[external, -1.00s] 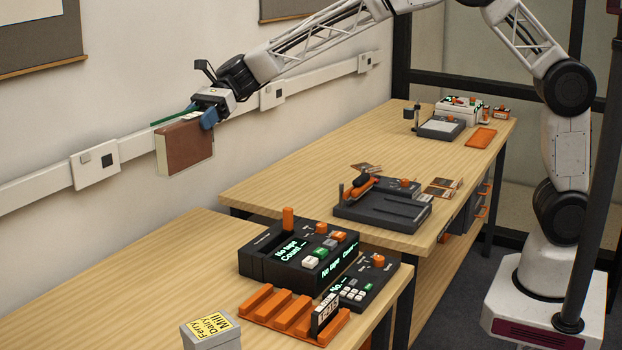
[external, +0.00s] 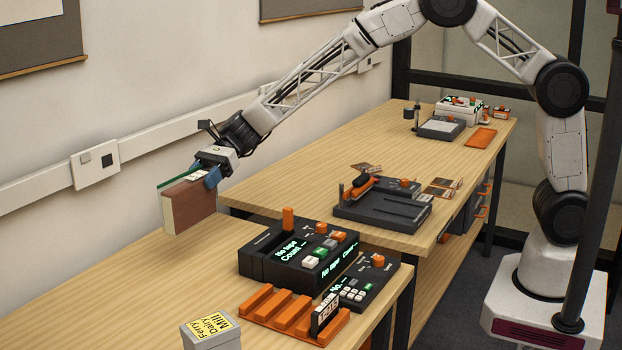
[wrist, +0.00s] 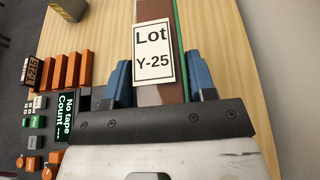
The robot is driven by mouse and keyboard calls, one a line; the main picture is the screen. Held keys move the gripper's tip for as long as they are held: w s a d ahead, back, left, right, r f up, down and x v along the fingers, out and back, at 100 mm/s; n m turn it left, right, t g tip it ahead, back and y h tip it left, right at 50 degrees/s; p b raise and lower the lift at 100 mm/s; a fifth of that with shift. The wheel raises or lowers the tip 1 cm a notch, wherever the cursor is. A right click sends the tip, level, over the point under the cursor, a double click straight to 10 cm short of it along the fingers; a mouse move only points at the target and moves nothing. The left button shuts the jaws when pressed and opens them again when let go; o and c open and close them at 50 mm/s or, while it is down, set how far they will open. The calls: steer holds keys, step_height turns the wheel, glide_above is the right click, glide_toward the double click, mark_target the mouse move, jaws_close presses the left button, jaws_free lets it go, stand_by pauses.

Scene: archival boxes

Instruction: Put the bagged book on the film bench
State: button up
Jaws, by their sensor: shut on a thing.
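A brown book (external: 190,209) with pale page edges and a green strip along one side hangs upright in my gripper (external: 207,175). In the wrist view the book (wrist: 177,25) carries a white label reading "Lot Y-25". Blue fingers close on both sides of it, at its upper edge. I cannot make out a bag. The book is in the air over the back left of the near bench (external: 130,275); its height above the top is unclear. The far bench (external: 300,185) stands to the right. No sign shows which is the film bench.
On the near bench are a black tape counter (external: 300,250), an orange rack (external: 290,312) and a grey box (external: 211,333). A dark device (external: 385,210) and cards stand on the far bench. The near bench's left part is clear. A wall rail (external: 135,150) runs behind.

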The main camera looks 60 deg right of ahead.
mark_target(206, 214)
stand_by(0.4)
steer(key=shift+f, duration=3.05)
steer(key=shift+f, duration=0.15)
steer(key=shift+f, duration=1.75)
steer(key=shift+f, duration=0.1)
steer(key=o, duration=1.3)
steer(key=shift+c, duration=0.2)
